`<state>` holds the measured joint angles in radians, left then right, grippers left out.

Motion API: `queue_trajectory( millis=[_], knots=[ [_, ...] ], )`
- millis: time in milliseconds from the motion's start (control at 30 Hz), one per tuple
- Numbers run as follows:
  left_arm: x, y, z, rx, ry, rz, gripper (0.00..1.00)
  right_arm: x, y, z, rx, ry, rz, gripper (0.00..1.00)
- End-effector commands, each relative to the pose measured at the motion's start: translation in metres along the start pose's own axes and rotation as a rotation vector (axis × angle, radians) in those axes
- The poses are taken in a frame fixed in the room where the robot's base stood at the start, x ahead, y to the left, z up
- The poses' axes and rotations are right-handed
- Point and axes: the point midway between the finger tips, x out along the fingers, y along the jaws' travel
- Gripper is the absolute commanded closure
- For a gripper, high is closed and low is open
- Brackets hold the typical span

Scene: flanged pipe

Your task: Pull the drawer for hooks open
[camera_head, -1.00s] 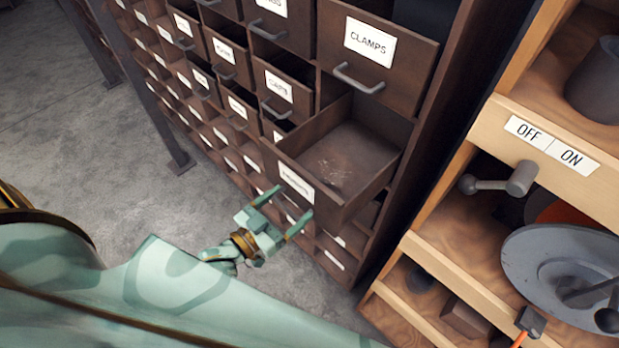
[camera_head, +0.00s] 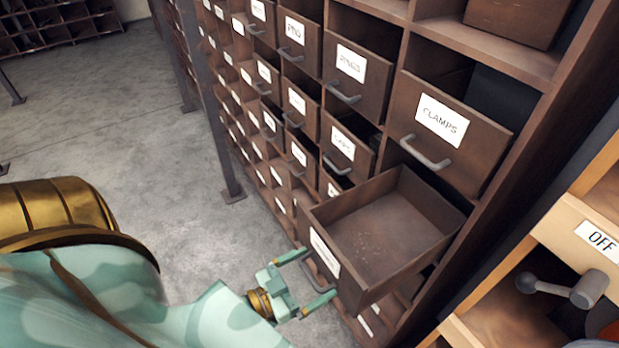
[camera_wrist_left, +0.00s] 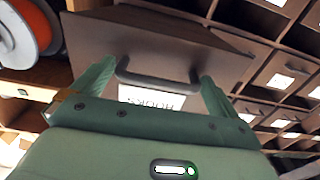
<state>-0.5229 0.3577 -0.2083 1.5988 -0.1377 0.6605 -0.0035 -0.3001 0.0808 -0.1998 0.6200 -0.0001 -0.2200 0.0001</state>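The hooks drawer (camera_head: 380,232) stands pulled out from the cabinet, and its visible interior looks empty. Its white label is partly covered in the head view, but reads HOOKS upside down in the wrist view (camera_wrist_left: 152,98). The drawer's grey handle (camera_wrist_left: 158,82) crosses in front of that label. My left gripper (camera_head: 319,272) is at the drawer front with its fingers apart. In the wrist view the fingers (camera_wrist_left: 155,85) stand at either side of the handle; whether they touch it I cannot tell. My right gripper is not in view.
Several small labelled drawers (camera_head: 300,100) fill the cabinet to the left. A wooden shelf with an OFF label (camera_head: 598,238) and a grey lever (camera_head: 565,288) stands at right. Bare floor (camera_head: 120,120) lies left.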

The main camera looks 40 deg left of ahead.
Motion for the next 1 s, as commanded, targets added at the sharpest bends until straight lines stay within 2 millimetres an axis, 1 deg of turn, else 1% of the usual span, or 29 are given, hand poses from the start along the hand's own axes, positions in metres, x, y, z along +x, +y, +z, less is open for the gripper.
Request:
queue_trajectory(
  millis=[300,367,433,567,800,900,1000],
  knots=[
    [-0.001,0.000,0.000,0.000,-0.001,0.000,0.01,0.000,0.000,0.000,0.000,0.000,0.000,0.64],
    [-0.005,0.000,0.001,-0.001,-0.002,0.000,0.01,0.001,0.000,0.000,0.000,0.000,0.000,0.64],
    [-0.014,0.000,0.002,-0.001,-0.003,0.000,0.01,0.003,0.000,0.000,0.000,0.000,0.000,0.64],
    [-0.042,0.000,0.004,-0.001,-0.006,0.001,0.01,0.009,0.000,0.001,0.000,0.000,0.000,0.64],
    [-0.109,0.001,0.004,-0.001,-0.006,0.001,0.01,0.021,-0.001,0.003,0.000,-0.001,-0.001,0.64],
    [-0.131,0.000,0.003,0.000,-0.005,0.001,0.01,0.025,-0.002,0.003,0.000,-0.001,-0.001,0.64],
    [-0.148,0.000,0.002,-0.001,-0.003,0.000,0.01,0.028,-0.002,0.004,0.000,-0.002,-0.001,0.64]
  ],
)
